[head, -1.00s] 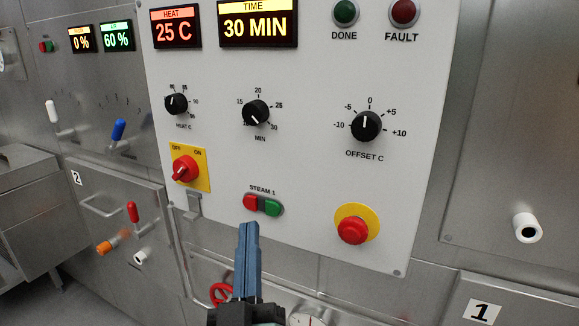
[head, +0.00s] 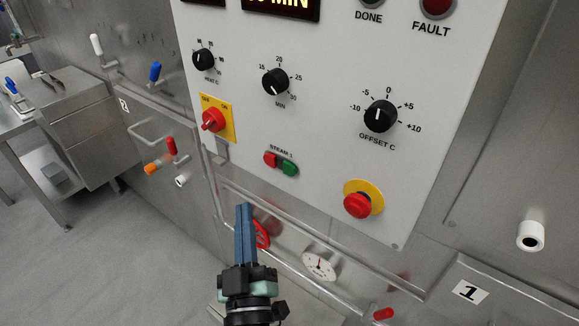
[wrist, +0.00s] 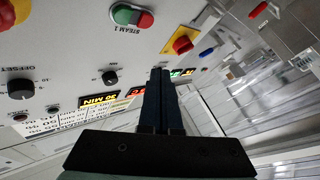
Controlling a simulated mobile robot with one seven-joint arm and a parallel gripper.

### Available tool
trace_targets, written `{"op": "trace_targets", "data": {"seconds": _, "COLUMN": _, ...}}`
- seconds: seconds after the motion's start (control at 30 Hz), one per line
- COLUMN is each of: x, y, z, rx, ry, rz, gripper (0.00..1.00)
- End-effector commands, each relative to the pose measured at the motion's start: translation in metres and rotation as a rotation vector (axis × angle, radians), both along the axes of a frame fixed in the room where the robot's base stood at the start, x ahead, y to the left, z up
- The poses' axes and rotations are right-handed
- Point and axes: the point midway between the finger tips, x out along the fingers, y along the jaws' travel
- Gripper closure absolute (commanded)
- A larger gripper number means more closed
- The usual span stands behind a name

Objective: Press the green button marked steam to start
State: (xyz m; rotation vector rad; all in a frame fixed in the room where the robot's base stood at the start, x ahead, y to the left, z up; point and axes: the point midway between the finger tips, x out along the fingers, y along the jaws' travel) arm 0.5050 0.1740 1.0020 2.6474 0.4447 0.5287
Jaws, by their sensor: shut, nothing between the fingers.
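The green button (head: 290,169) sits at the right end of the STEAM 1 pair on the light grey control panel (head: 320,140), beside a red button (head: 271,159). In the wrist view the green button (wrist: 124,15) is near the top edge, next to the red one (wrist: 144,20). My gripper (head: 244,207) has its blue fingers together with nothing between them, pointing up. In the head view the fingertips appear below and left of the pair, apart from it. The wrist view shows the closed fingers (wrist: 160,72) below the pair.
A yellow-backed red rotary switch (head: 213,120) is left of the buttons. A red mushroom button on a yellow disc (head: 358,203) is to the right. Black dials (head: 276,82) sit above.

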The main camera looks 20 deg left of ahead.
Motion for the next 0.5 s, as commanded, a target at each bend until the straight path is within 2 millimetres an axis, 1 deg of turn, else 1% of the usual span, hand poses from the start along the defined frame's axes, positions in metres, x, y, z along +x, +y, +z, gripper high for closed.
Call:
{"op": "trace_targets", "data": {"seconds": 0.17, "x": 0.008, "y": -0.003, "z": 0.002, "rx": -0.001, "ry": -0.001, "rz": -0.002, "gripper": 1.0}}
{"op": "trace_targets", "data": {"seconds": 0.27, "x": 0.019, "y": -0.007, "z": 0.004, "rx": -0.002, "ry": -0.003, "rz": -0.002, "gripper": 1.0}}
{"op": "trace_targets", "data": {"seconds": 0.5, "x": 0.052, "y": -0.019, "z": 0.003, "rx": 0.0, "ry": -0.003, "rz": -0.004, "gripper": 1.0}}
